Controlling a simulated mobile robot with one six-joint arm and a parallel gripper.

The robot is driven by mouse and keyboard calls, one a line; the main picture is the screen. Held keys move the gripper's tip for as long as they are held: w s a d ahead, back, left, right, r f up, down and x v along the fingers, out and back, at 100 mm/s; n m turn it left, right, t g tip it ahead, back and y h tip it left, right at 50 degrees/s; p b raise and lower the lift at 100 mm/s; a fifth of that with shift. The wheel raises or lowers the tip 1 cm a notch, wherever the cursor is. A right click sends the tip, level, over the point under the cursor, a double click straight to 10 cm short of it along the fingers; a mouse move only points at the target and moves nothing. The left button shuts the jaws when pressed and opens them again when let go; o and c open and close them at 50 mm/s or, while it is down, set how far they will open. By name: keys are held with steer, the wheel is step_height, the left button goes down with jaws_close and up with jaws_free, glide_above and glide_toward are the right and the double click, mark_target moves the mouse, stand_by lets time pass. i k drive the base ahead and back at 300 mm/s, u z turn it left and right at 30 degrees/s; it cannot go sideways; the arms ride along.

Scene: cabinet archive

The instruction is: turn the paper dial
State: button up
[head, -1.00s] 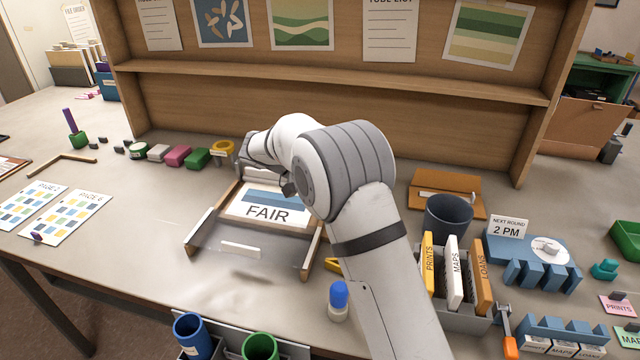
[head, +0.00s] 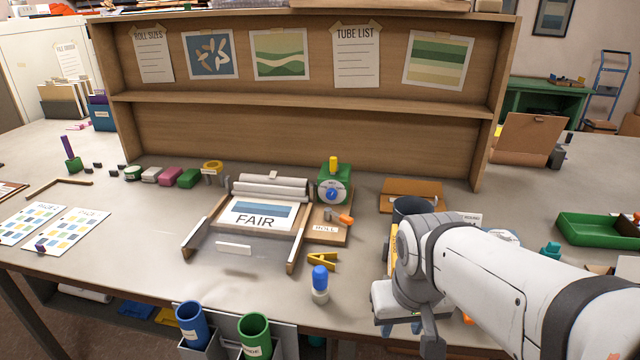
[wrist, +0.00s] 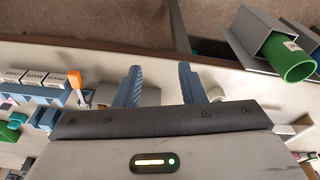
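A pale round dial (head: 502,237) sits on the blue stand by the "ROUND" card (head: 471,218) at the right; my arm hides most of it and the stand. Another round dial, with a blue centre (head: 332,194), is on the front of a green box (head: 334,174) beside the "FAIR" print. My gripper (wrist: 159,84) is open, with two blue fingers spread and nothing between them. In the head view it is low near the table's front edge, in front of the round-card stand and apart from both dials. Neither dial can be made out in the wrist view.
A dark cup (head: 408,207) stands behind my arm. The wrist view shows an orange handle (wrist: 74,78) by a rack.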

mark_target(331, 193)
steer(key=u, duration=0.8)
steer(key=k, duration=1.1)
steer(key=z, duration=0.4)
steer(key=i, duration=1.5)
steer(key=z, duration=0.1)
